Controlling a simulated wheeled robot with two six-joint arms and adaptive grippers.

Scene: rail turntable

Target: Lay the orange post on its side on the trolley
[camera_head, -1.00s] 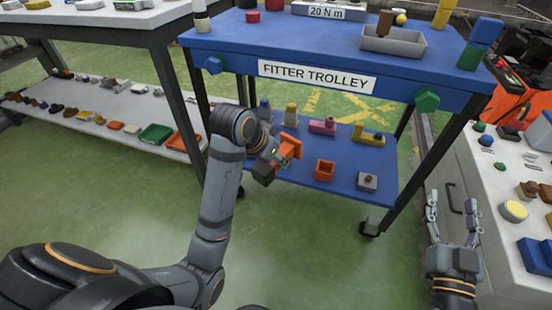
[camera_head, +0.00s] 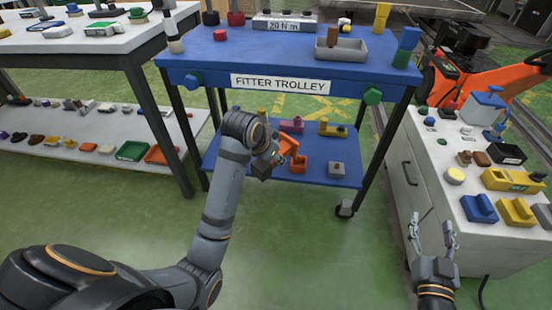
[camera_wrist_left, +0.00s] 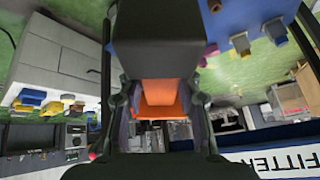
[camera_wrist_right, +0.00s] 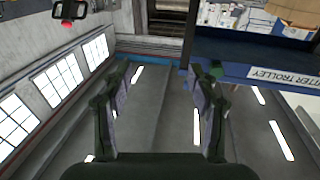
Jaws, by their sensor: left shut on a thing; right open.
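The orange post (camera_head: 288,146) is held in my left gripper (camera_head: 276,156), in front of the trolley's lower blue shelf (camera_head: 330,147). In the left wrist view the orange post (camera_wrist_left: 159,100) sits between the fingers, with a dark block in front of it; I cannot tell whether that block is part of the post. It looks tilted and above the shelf. The trolley's blue top (camera_head: 270,47) is higher, behind my gripper. My right gripper (camera_head: 431,236) is open and empty, beside the white cabinet at right; its fingers also show in the right wrist view (camera_wrist_right: 157,85).
The lower shelf holds an orange block (camera_head: 299,163), a grey block (camera_head: 336,169), a pink piece (camera_head: 291,125) and a yellow piece (camera_head: 333,128). A grey tray (camera_head: 341,50) is on the top. A white cabinet (camera_head: 440,195) stands at right. Green floor lies in front.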

